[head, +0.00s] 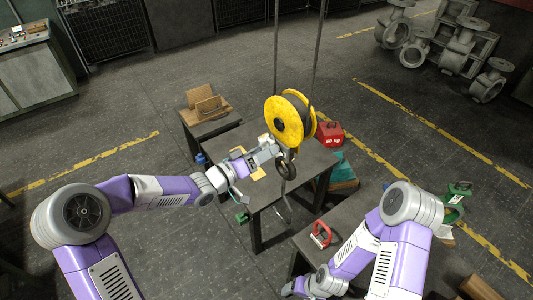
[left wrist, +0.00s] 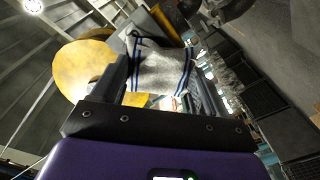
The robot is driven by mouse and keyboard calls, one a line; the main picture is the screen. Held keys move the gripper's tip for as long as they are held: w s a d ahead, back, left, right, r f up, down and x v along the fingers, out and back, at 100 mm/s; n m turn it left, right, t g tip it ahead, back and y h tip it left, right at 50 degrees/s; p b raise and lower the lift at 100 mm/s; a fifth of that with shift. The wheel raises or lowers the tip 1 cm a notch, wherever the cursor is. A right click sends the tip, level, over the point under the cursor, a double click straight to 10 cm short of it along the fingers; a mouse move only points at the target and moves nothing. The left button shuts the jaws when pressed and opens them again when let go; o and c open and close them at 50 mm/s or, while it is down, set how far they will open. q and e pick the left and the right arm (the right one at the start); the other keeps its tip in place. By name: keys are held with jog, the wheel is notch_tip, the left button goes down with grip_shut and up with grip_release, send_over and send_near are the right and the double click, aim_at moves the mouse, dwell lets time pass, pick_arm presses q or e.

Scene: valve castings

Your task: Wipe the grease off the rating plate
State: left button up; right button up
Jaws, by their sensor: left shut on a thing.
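My left gripper (head: 268,148) is shut on a grey-white cloth with blue stripes, seen in the left wrist view (left wrist: 160,72) between the fingers. In the head view, this gripper is close beside a yellow hook block (head: 284,121) that hangs from cables above a table. The block's yellow disc (left wrist: 85,70) also shows at the left of the left wrist view. I cannot tell whether the cloth touches the block. No rating plate or grease can be made out. My right arm reaches to the bottom edge of the head view; its fingers are out of sight.
The dark table (head: 305,160) stands under the block, with a red weight (head: 329,134) at its far right. A red-handled item (head: 320,235) is on a nearer table. A wooden holder (head: 208,106) stands behind. Grey valve castings (head: 460,45) are at the back right.

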pick_arm(q)
jog(key=shift+w+a+p, duration=0.35)
jog(key=shift+w+a, duration=0.1)
jog(key=shift+w, duration=0.05)
jog(key=shift+s+d+b, duration=1)
jog(key=shift+s+d, duration=0.3)
jog(key=shift+s, duration=0.15)
jog(key=shift+s+d+b, duration=1)
jog(key=shift+s+d, duration=0.3)
jog(key=shift+s, duration=0.15)
jog(key=shift+r, duration=0.1)
jog(key=shift+a, duration=0.1)
jog(key=shift+p+v, duration=1)
jog(key=shift+v, duration=1.95)
